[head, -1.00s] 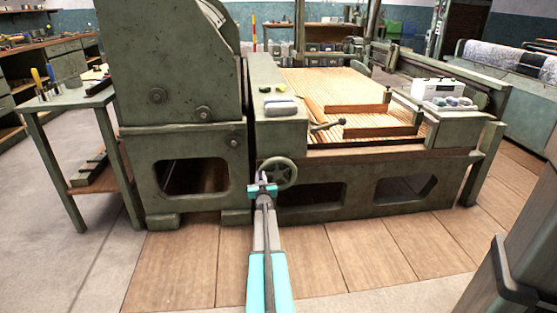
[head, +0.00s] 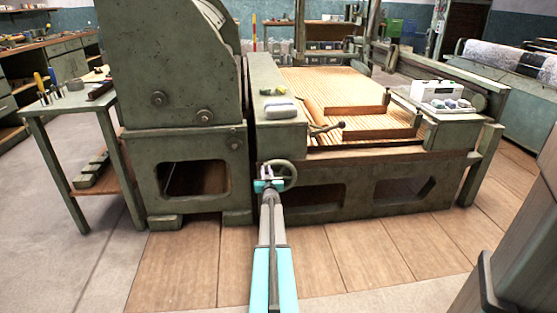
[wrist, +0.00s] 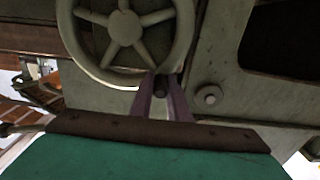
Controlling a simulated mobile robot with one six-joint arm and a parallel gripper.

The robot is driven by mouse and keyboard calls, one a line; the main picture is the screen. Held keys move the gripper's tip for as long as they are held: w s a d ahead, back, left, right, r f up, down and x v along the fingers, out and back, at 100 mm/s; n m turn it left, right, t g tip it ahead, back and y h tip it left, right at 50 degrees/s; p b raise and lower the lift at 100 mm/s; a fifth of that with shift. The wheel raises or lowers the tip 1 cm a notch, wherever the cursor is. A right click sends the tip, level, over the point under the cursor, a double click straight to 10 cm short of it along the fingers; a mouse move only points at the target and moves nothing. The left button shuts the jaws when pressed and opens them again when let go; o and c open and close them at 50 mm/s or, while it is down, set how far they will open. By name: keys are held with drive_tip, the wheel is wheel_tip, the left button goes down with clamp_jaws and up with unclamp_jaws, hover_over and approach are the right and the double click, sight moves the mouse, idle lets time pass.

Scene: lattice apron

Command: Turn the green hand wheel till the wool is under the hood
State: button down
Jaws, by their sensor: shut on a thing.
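The green hand wheel (head: 291,176) is on the front of the green machine, low beside the opening in its base. In the wrist view the wheel (wrist: 125,27) shows its spokes and rim at the top. My gripper (head: 266,172) is at the wheel's left side. Its purple fingers (wrist: 161,92) are closed around a small dark handle (wrist: 160,82) at the wheel's rim. The slatted wooden apron (head: 330,88) lies on top of the machine. The tall green housing (head: 165,65) on the left may be the hood. I cannot make out any wool for sure.
A grey block (head: 281,110) lies on the green cover by the apron. A ball-ended lever (head: 326,128) sticks out above the wheel. A side table (head: 63,107) with tools stands at left. A white box (head: 437,90) sits on the right ledge. The floor in front is clear.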

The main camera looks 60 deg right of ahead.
sight(272, 163)
drive_tip(key=shift+s+d+r+p, duration=0.35)
drive_tip(key=shift+s+d+r, duration=0.15)
drive_tip(key=shift+d+r, duration=0.15)
drive_tip(key=s+d+r+p, duration=0.1)
drive_tip(key=s+p, duration=0.1)
drive_tip(key=shift+d+p, duration=0.2)
drive_tip(key=shift+p, duration=0.2)
drive_tip(key=c, duration=1.8)
unclamp_jaws()
drive_tip(key=shift+w+a+f, duration=0.1)
drive_tip(key=shift+f, duration=0.05)
drive_tip(key=shift+o, duration=0.6)
drive_tip(key=shift+w+a, duration=0.1)
drive_tip(key=shift+w, duration=0.1)
drive_tip(key=b+v, duration=0.1)
drive_tip(key=v, duration=0.7)
drive_tip(key=shift+a+f, duration=0.15)
drive_tip(key=shift+f, duration=0.05)
